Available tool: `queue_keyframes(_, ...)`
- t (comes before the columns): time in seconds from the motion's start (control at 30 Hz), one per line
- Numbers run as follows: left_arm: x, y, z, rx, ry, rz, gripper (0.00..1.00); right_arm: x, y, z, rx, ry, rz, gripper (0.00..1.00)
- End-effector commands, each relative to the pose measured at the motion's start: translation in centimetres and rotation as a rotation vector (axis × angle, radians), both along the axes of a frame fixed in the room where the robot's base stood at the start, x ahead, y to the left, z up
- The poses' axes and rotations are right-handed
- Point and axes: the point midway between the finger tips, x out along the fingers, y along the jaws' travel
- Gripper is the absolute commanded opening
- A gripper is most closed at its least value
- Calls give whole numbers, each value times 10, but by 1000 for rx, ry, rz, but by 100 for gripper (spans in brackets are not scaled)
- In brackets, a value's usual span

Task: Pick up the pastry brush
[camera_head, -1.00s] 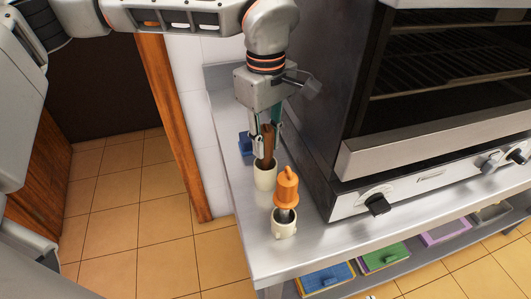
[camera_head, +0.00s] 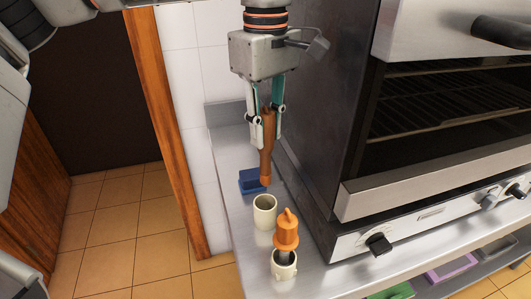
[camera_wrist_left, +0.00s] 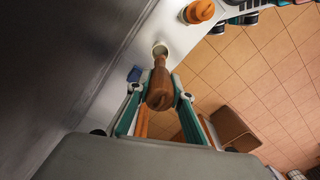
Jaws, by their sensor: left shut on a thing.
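My left gripper (camera_head: 265,138) is shut on a brown wooden tool, which I take to be the pastry brush (camera_head: 266,167). The brush hangs close to upright, with its lower end just above and apart from the empty cream cup (camera_head: 264,218). I cannot make out its bristles. In the left wrist view the rounded brown end of the brush (camera_wrist_left: 160,88) lies between the fingers, with the cream cup (camera_wrist_left: 160,48) beyond it. My right gripper is not in view.
An orange-handled tool (camera_head: 286,230) stands in a second cream cup (camera_head: 284,268) in front. A blue object (camera_head: 251,181) lies behind the cups on the steel counter (camera_head: 228,170). The oven (camera_head: 400,200) stands close on the right, a tiled wall (camera_head: 185,85) on the left.

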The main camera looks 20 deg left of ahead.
Motion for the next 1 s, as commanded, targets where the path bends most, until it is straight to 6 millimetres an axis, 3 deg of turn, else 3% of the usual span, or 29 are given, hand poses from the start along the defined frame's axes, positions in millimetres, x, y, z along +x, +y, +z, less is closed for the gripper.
queue_keyframes(0.03, 0, 0, 16, -2, -5, 2, 0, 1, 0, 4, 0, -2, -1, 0)
queue_keyframes(0.2, 0, 0, 58, 0, -4, 2, 0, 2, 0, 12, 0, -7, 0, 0)
queue_keyframes(0.5, 0, 0, 119, -1, -3, 2, 0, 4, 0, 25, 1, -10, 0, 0)
queue_keyframes(0.7, 0, 0, 140, 0, 0, 1, 0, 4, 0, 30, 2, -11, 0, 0)
queue_keyframes(1.0, 0, 0, 149, -1, 0, 0, 0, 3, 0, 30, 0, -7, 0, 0)
